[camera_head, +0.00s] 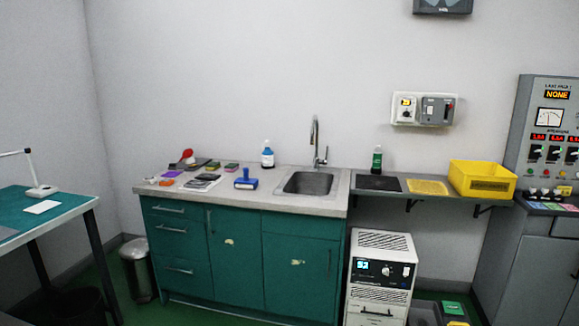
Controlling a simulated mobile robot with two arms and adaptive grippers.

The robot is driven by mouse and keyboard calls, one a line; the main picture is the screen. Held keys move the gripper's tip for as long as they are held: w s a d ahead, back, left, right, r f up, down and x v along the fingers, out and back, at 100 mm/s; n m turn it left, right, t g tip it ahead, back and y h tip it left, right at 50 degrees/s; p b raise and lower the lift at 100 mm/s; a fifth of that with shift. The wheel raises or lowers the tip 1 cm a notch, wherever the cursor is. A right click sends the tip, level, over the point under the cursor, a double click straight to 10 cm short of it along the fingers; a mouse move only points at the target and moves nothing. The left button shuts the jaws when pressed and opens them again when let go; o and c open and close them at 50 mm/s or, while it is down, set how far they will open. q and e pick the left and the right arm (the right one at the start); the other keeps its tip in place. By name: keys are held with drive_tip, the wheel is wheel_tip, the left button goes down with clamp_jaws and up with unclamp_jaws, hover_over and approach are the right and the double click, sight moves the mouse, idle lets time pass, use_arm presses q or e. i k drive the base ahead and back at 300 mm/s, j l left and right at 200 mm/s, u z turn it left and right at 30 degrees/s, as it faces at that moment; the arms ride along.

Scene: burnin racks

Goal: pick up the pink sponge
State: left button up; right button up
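Small sponge-like blocks lie on the counter (327,204) left of the sink. One with green and pinkish colours (231,168) lies near the back of the counter, left of the blue-labelled bottle. Another, darker green block (212,164) lies just left of it. They are too small for me to tell for certain which is the pink sponge. Neither of my grippers is in view.
A blue stamp-like tool (246,181), dark flat items (202,182), a purple item (173,174) and a red-headed item (187,155) share the counter. The sink (308,184) is right. A yellow bin (482,180) stands on the shelf. Green floor lies in front.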

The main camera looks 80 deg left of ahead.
sight(230, 168)
drive_tip(key=u, duration=3.25)
drive_tip(key=i+l+z, duration=0.35)
drive_tip(key=i+l, duration=1.3)
drive_tip(key=l, duration=0.1)
